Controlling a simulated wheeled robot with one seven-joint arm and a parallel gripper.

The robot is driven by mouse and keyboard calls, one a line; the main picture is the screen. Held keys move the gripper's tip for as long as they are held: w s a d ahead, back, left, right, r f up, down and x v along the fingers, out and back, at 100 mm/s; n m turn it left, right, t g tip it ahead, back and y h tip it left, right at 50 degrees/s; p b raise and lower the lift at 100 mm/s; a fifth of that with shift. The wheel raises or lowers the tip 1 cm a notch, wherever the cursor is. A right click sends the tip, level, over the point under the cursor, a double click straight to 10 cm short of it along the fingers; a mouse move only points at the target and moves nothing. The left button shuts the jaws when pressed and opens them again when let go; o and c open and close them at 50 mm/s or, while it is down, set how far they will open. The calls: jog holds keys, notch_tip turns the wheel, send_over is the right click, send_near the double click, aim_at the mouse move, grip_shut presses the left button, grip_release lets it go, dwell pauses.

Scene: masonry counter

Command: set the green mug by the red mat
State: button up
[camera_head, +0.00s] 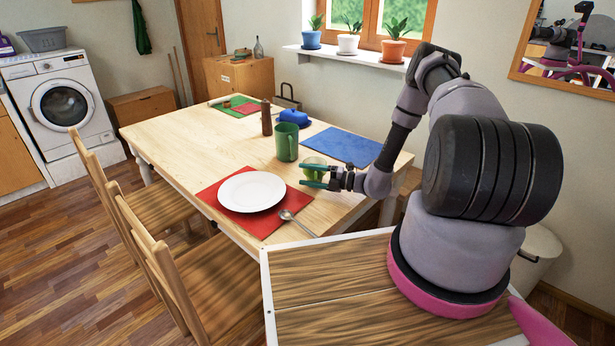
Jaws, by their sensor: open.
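The green mug (287,142) stands upright on the wooden table, beyond the red mat (214,193) and to its right, apart from it. The red mat lies at the near edge of the table, with a white plate (252,191) on it and a spoon (297,222) at its right side. My gripper (309,176) is open, low over the table to the right of the plate and nearer than the mug. A small light-green round object (314,162) shows at its fingers, partly hidden by them; I cannot tell whether they touch it.
A blue mat (343,147) lies behind my gripper. A brown bottle-shaped object (266,118) and a blue covered dish (293,117) stand beyond the mug. A green mat (234,106) with red on it lies at the far end. Chairs (150,250) line the left side.

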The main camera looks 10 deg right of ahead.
jog(key=v, duration=1.2)
jog(key=s+a+r+n+g+h, duration=0.2)
jog(key=r+n+g+h, duration=0.15)
jog(key=r+n, duration=0.8)
jog(key=s+a+r+n+g+h, duration=0.25)
jog(key=r+n+g, duration=0.4)
jog(key=r, duration=0.85)
jog(key=s+d+r+n+t+h, duration=0.1)
jog(key=s+r+n+t+h, duration=0.7)
jog(key=s+r+n, duration=1.1)
notch_tip(320, 180, up, 3)
jog(key=shift+s+r+t, duration=0.15)
jog(key=shift+s+t, duration=0.3)
jog(key=shift+t, duration=0.25)
